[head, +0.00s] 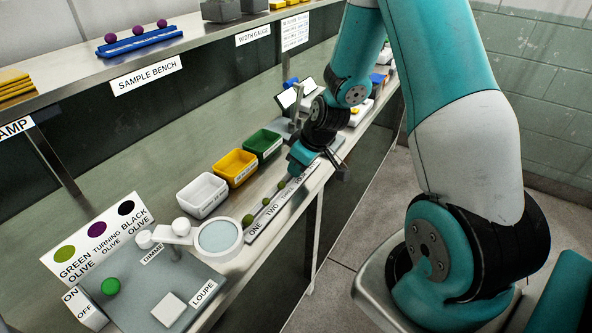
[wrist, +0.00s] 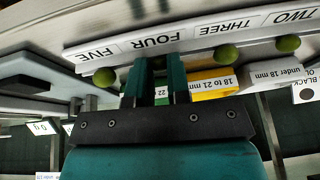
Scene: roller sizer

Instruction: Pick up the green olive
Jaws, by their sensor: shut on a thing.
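Green olives stand in a row on a numbered strip (head: 262,222): at ONE (head: 248,220), TWO (head: 266,201) and THREE (head: 281,185) in the head view. The wrist view shows olives at TWO (wrist: 289,43), THREE (wrist: 225,53) and FIVE (wrist: 104,77). My gripper (wrist: 158,68) is at FOUR, its two teal fingers shut on a green olive that they almost wholly hide. No olive shows free at FOUR. In the head view my gripper (head: 296,166) is low over the strip, just beyond the olive at THREE.
White (head: 204,208), yellow (head: 235,176) and green (head: 262,152) bins stand behind the strip, labelled by size. A round loupe (head: 219,237) and a panel with a green dome (head: 110,286) are nearer. A sample bench (head: 180,65) with dark purple balls on a blue rack is behind.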

